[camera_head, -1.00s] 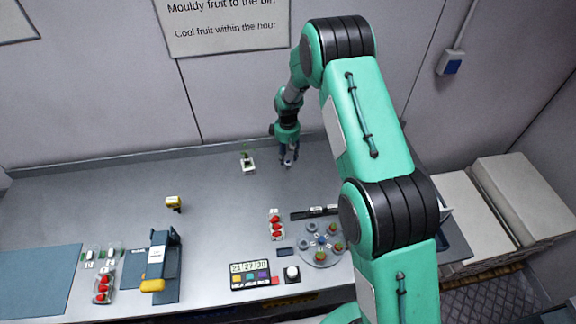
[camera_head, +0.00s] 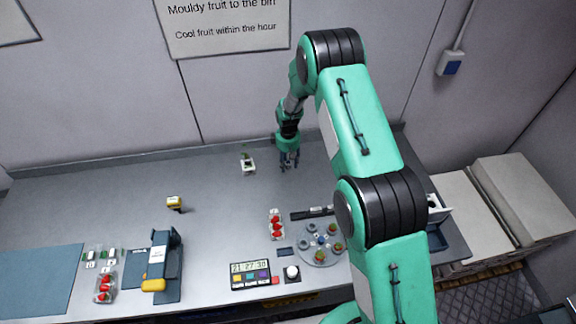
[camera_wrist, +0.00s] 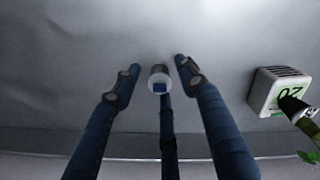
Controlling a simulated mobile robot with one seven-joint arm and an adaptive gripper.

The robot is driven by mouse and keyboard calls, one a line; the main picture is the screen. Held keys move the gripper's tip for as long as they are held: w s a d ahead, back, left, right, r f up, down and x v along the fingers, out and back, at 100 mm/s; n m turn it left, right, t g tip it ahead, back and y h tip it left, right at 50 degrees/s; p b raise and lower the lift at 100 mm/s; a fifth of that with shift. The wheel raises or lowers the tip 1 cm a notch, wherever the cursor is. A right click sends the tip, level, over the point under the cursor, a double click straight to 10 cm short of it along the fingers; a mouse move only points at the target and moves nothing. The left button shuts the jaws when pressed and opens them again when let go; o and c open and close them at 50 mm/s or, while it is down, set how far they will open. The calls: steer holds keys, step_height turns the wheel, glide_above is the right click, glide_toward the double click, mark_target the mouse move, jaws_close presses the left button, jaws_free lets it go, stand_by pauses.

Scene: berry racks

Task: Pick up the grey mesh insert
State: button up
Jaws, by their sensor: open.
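My gripper (camera_head: 289,165) is open above the bare bench, right of a small white pot with a plant (camera_head: 248,167). In the wrist view its blue fingers (camera_wrist: 157,78) are spread over grey surface. A small pale round piece shows between the fingertips, at the end of the middle finger; I cannot tell whether it is part of the finger or a separate thing. I cannot make out the grey mesh insert for certain in either view. The round grey plate (camera_head: 322,242) at the front right carries several small round pieces, too small to identify.
The white pot also shows at the right of the wrist view (camera_wrist: 279,92). A punnet of red berries (camera_head: 276,225), a timer (camera_head: 250,274), a yellow item (camera_head: 174,203) and a blue-grey device (camera_head: 166,262) stand forward. The back of the bench is largely clear.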

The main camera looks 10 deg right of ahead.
steer(key=shift+f, duration=0.35)
stand_by(0.3)
steer(key=c, duration=0.8)
